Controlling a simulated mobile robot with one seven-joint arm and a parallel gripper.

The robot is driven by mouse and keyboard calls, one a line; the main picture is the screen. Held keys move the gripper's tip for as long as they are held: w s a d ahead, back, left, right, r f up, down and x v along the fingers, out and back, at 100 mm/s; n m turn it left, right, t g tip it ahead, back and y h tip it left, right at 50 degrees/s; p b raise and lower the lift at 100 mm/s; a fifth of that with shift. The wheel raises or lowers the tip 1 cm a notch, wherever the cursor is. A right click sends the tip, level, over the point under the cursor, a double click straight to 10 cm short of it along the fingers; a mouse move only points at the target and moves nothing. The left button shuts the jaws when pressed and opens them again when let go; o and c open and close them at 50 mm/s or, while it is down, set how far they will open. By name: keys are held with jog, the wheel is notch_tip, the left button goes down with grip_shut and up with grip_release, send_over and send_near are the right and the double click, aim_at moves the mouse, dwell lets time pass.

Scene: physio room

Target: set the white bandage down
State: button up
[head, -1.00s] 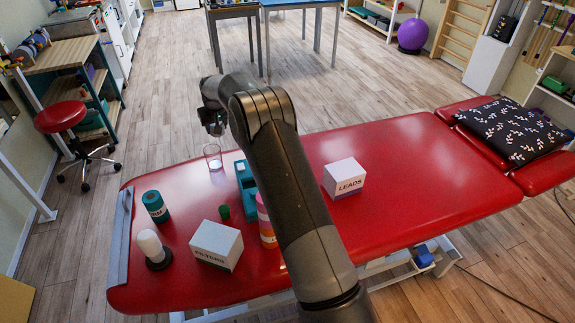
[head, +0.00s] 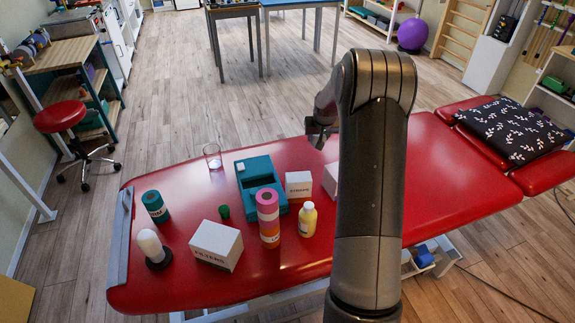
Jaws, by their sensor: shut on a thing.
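My gripper (head: 318,132) is above the far side of the red treatment table (head: 270,245), near its middle. It is shut, with the arm beside it. The white bandage in its jaws is too small and hidden to make out clearly. A teal box with an open compartment (head: 246,183) stands on the table to the left of the gripper. A small white piece shows at its far left corner.
A clear glass (head: 212,157), teal tub (head: 155,206), white dome on a dark base (head: 151,247), FILTERS box (head: 216,244), green cup (head: 224,212), banded roll stack (head: 268,217), yellow bottle (head: 308,219) and white box (head: 299,185) stand on the table. A patterned pillow (head: 514,131) lies right.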

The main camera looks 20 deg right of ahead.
notch_tip(320, 180, down, 2)
jog(key=shift+f, duration=0.25)
jog(key=shift+w+a+f, duration=0.1)
jog(key=shift+a+f, duration=0.05)
jog(key=shift+f, duration=0.15)
send_over(287, 162)
jog(key=s, duration=0.2)
jog(key=f, duration=0.7)
jog(key=shift+w, duration=0.2)
jog(key=shift+a+f, duration=0.15)
jog(key=shift+f, duration=1.85)
jog(key=shift+f, duration=0.2)
jog(key=o, duration=1)
jog(key=shift+r, duration=0.1)
